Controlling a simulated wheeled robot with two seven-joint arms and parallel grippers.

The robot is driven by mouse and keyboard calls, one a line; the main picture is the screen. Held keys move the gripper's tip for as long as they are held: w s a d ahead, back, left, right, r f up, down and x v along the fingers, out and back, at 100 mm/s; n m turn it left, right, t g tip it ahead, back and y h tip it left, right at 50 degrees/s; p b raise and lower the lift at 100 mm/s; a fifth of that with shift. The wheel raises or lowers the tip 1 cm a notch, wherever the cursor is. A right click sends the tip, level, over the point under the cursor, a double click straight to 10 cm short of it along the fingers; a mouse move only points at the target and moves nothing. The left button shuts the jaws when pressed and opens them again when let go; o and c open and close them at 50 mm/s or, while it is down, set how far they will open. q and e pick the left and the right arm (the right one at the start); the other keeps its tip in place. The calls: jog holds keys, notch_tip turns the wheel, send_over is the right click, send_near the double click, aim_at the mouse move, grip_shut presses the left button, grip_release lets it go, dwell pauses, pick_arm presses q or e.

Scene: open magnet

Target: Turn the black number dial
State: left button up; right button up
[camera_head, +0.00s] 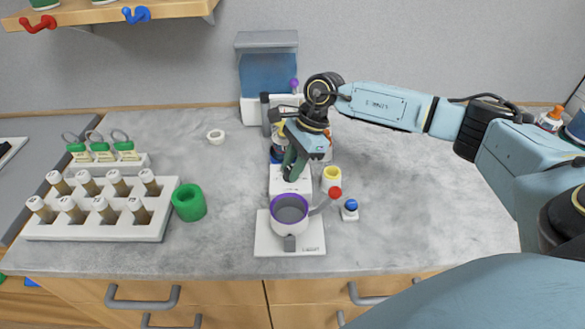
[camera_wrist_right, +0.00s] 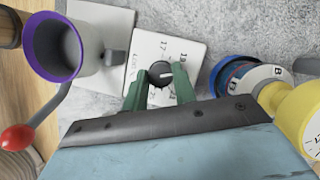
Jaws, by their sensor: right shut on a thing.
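The black number dial (camera_wrist_right: 160,74) sits on a white plate (camera_wrist_right: 185,45) with printed numbers, seen in the right wrist view. My right gripper (camera_wrist_right: 159,84) has its two green fingers on either side of the dial and is shut on it. In the head view my right gripper (camera_head: 291,170) reaches down over the white plate (camera_head: 275,180), and the dial itself is hidden by the fingers. My left gripper is not in view.
A purple-rimmed cup (camera_head: 290,214) with a red-knobbed lever (camera_head: 335,193) stands just in front. A yellow-topped cylinder (camera_head: 331,178) and a blue button (camera_head: 350,207) are to the right. A green ring (camera_head: 189,202) and a rack of vials (camera_head: 100,232) are left. Bare counter lies at right.

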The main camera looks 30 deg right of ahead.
jog(key=o, duration=1)
jog(key=v, duration=1.3)
jog(key=shift+r+b, duration=0.25)
jog(key=shift+b, duration=0.1)
jog(key=shift+s+d, duration=0.1)
